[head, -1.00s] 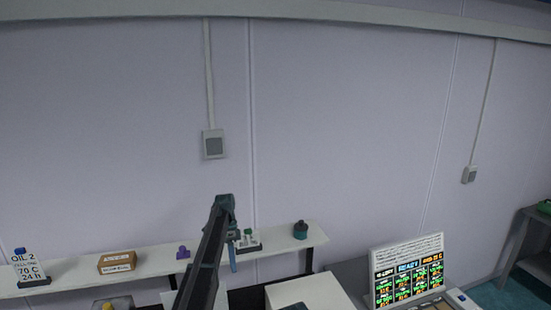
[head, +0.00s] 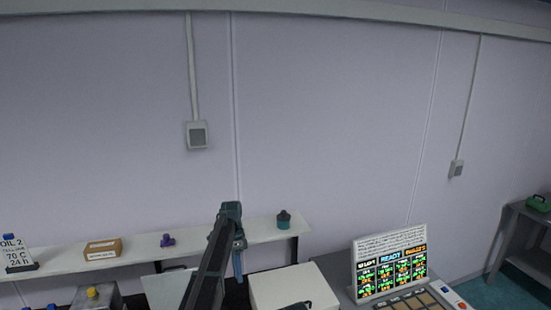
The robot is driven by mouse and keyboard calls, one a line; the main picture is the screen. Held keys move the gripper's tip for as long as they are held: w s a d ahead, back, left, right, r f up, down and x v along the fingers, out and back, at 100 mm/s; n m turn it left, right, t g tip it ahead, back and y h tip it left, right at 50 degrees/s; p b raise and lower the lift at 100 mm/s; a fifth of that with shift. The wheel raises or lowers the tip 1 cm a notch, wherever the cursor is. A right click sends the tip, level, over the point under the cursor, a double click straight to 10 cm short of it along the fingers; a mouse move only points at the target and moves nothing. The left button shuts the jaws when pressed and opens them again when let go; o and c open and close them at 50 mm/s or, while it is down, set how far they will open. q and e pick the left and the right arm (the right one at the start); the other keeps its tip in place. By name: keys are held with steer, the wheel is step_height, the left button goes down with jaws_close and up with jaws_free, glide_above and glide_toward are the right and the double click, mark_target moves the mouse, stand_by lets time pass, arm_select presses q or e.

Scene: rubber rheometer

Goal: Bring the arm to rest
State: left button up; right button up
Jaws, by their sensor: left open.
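My left arm rises from the bottom middle of the head view, and its gripper (head: 238,264) hangs at the far end. The gripper points down in front of the wall shelf, and its fingers appear open with nothing seen between them. The fingers are small and seen nearly edge-on. My right gripper cannot be made out.
The shelf (head: 70,261) holds a cardboard box (head: 103,249), a purple item (head: 167,240), a dark teal pot (head: 283,220) and an oil sign (head: 15,254). A white box-shaped unit (head: 290,287) and a display panel (head: 390,262) stand right of my arm.

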arm_select(q)
steer(key=s+d+f+n+t+b, duration=0.1)
steer(key=s+d+f+n+b, duration=0.1)
steer(key=s+f+b, duration=0.5)
steer(key=s+d+f+n+t+y+b, duration=0.1)
steer(key=s+d+f+n+b, duration=0.2)
steer(key=s, duration=1.4)
steer(key=s+d+f+n+t+y+b, duration=0.1)
steer(key=s+f+n+b, duration=0.3)
steer(key=s+f+b, duration=0.7)
step_height(320, 180, down, 2)
steer(key=shift+s+d+f+n+t, duration=0.2)
steer(key=shift+s+d+n+t, duration=0.15)
steer(key=shift+d+t, duration=0.3)
